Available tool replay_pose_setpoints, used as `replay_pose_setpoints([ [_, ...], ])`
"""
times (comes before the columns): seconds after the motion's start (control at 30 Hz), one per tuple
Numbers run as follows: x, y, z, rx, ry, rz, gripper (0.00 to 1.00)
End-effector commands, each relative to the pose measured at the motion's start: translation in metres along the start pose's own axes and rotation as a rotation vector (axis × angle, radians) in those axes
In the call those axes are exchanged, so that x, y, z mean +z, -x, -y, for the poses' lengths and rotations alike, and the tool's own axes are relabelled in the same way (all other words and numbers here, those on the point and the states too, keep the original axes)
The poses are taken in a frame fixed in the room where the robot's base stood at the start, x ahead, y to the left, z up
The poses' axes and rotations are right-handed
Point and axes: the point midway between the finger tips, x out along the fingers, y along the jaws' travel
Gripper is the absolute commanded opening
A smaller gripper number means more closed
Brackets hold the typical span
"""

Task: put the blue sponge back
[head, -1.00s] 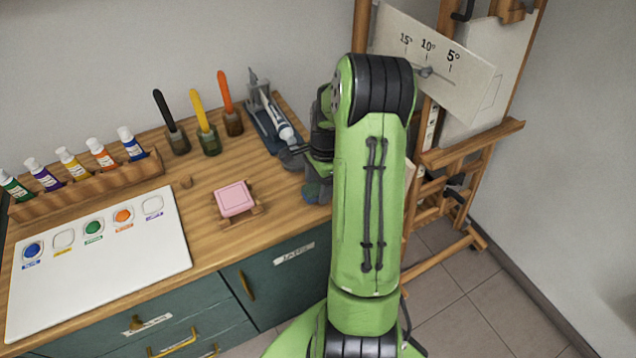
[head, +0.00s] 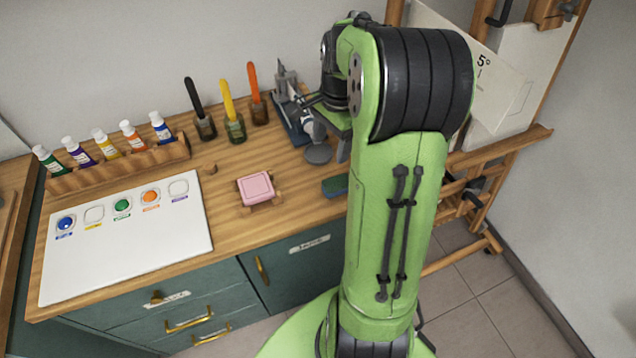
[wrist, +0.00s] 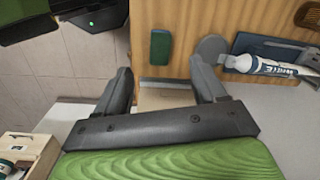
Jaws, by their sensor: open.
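The blue sponge (head: 335,186), blue with a dark green top, lies flat near the front right edge of the wooden worktop (head: 225,225), partly hidden by my arm. In the wrist view its green top (wrist: 160,47) shows just past my fingertips, between their lines. My gripper (wrist: 161,72) is open and empty, with a finger to either side. In the head view the gripper is mostly hidden by my arm. A pink block (head: 256,187) sits on a small wooden stand left of the sponge.
Brush pots (head: 235,130), a paint rack (head: 120,168) and a white palette board (head: 130,255) stand left. An easel (head: 490,150) is right.

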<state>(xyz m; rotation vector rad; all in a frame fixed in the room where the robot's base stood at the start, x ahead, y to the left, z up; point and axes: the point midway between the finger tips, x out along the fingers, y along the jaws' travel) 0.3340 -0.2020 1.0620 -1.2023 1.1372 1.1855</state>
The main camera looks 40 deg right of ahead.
Motion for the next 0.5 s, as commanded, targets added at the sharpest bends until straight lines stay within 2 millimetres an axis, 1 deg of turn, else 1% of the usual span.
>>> replay_pose_setpoints([
  [0.03,0.032,0.022,-0.003,-0.027,0.157,-0.044,0.70],
  [0.07,0.048,0.032,-0.008,-0.040,0.253,-0.067,0.70],
  [0.1,0.070,0.044,-0.016,-0.059,0.383,-0.098,0.70],
  [0.17,0.102,0.060,-0.032,-0.092,0.579,-0.144,0.70],
  [0.2,0.121,0.069,-0.045,-0.116,0.713,-0.175,0.70],
  [0.27,0.148,0.078,-0.069,-0.157,0.917,-0.222,0.70],
  [0.3,0.162,0.082,-0.084,-0.187,1.046,-0.252,0.70],
  [0.4,0.187,0.082,-0.119,-0.251,1.319,-0.313,0.70],
  [0.5,0.198,0.078,-0.140,-0.297,1.489,-0.353,0.70],
])
